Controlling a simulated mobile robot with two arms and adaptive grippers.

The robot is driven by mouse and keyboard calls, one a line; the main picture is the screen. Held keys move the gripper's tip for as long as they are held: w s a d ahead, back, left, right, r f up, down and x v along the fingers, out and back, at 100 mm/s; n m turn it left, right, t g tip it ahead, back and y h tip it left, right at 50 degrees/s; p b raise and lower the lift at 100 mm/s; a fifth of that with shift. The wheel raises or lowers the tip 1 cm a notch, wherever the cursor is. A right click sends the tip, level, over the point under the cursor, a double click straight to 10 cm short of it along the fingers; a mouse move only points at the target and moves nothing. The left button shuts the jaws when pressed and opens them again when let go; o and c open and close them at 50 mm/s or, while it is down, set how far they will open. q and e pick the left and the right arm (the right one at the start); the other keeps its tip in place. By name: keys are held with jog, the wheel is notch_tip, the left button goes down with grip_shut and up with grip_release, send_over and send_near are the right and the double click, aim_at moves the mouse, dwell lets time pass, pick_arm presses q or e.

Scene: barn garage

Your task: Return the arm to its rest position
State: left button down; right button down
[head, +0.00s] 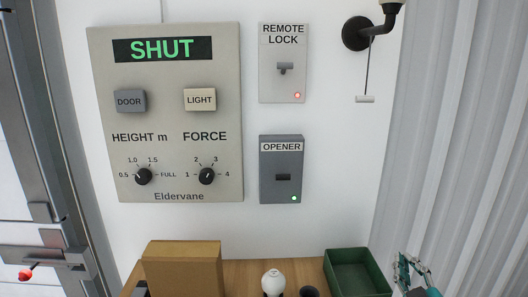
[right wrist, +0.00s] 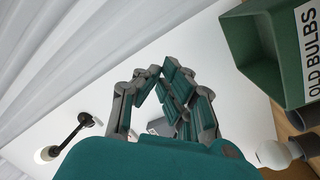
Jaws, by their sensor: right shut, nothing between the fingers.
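My right gripper (head: 408,268) shows at the lower right of the head view, beside the green bin and in front of the corrugated wall. In the right wrist view its teal and grey fingers (right wrist: 163,77) are bent in towards each other, shut with nothing held. Part of the wall shows between the finger links. The gripper is apart from the bin. Only a small part of my right arm shows in the head view. My left gripper is not in view.
A wooden bench (head: 245,270) bears a cardboard box (head: 182,268), a white bulb (head: 273,281) and a green bin (head: 358,272), labelled "OLD BULBS" in the wrist view. Above are a control panel (head: 220,120) reading SHUT, remote lock (head: 282,85), opener (head: 281,190) and wall lamp (head: 357,33).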

jog(key=s+a+f+m+g, duration=0.2)
jog(key=s+f+g, duration=0.25)
jog(key=f, duration=0.35)
jog(key=s+a+f+m+g, duration=0.1)
jog(key=s+f+m+g, duration=0.15)
jog(key=s+f, duration=0.5)
jog(key=s+a+f+g+y, duration=0.1)
jog(key=s+a+f+g, duration=0.3)
jog(key=s, duration=0.4)
jog(key=s+a+f+g+y, duration=0.1)
jog(key=s+a+f+g, duration=0.25)
jog(key=s+f, duration=0.4)
notch_tip(320, 180, down, 26)
jog(key=s+d+g, duration=0.1)
jog(key=s+g, duration=0.1)
jog(key=s+d+f+g, duration=0.1)
jog(key=s+d+f, duration=0.2)
jog(key=s+f, duration=1.2)
jog(key=shift+s, duration=0.5)
